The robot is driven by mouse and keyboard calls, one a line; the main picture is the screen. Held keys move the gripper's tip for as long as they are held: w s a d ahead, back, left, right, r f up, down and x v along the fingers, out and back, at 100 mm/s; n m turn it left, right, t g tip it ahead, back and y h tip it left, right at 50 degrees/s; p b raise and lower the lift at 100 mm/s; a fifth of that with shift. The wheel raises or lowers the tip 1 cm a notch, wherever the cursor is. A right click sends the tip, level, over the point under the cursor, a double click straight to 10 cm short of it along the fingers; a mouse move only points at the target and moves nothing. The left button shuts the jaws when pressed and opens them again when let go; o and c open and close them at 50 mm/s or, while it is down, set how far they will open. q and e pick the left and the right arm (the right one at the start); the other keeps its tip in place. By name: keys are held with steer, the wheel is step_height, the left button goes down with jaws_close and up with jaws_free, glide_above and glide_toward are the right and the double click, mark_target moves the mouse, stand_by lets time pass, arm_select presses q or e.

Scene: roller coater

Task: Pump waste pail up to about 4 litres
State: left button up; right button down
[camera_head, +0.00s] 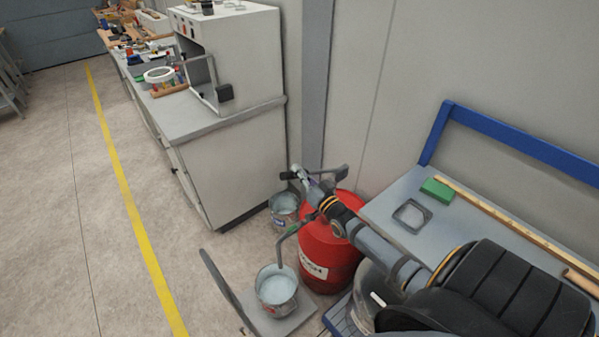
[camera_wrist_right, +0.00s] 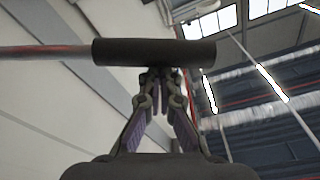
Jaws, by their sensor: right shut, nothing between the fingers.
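The waste pail (camera_head: 277,290), a metal pail with pale liquid in it, stands on a grey plate (camera_head: 296,320) in the head view. A curved spout (camera_head: 283,240) from the red drum (camera_head: 325,262) hangs over it; the exact fill level cannot be read. My right gripper (camera_head: 300,174) is up by the pump handle above the drum. In the right wrist view, the handle's black grip (camera_wrist_right: 153,52) lies crosswise just past the fingertips of my right gripper (camera_wrist_right: 163,75). The fingers are shut with nothing between them; contact with the grip is unclear. My left gripper is not in view.
A second pail (camera_head: 285,208) stands behind, between the drum and the white cabinet (camera_head: 235,150). A dark slanted post (camera_head: 224,285) rises left of the plate. A grey bench (camera_head: 385,205) with a green block (camera_head: 437,190) is at right. The floor at left is clear.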

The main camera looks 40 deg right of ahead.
steer(key=a+f+n+b, duration=0.2)
steer(key=f+n+b, duration=0.2)
steer(key=f+b, duration=0.3)
steer(key=a+f+n+y+b, duration=0.1)
steer(key=a+f+n+b, duration=0.1)
steer(key=f+n+b, duration=0.2)
step_height(320, 180, down, 6)
steer(key=b, duration=0.3)
steer(key=shift+s+f+y, duration=0.2)
steer(key=shift+s+y, duration=0.1)
steer(key=shift+s, duration=0.1)
step_height(320, 180, up, 5)
steer(key=w+p, duration=0.1)
steer(key=p, duration=0.2)
steer(key=s+p, duration=0.1)
steer(key=s, duration=0.8)
steer(key=shift+s+f, duration=0.4)
steer(key=shift+f, duration=0.05)
steer(key=shift+d, duration=0.1)
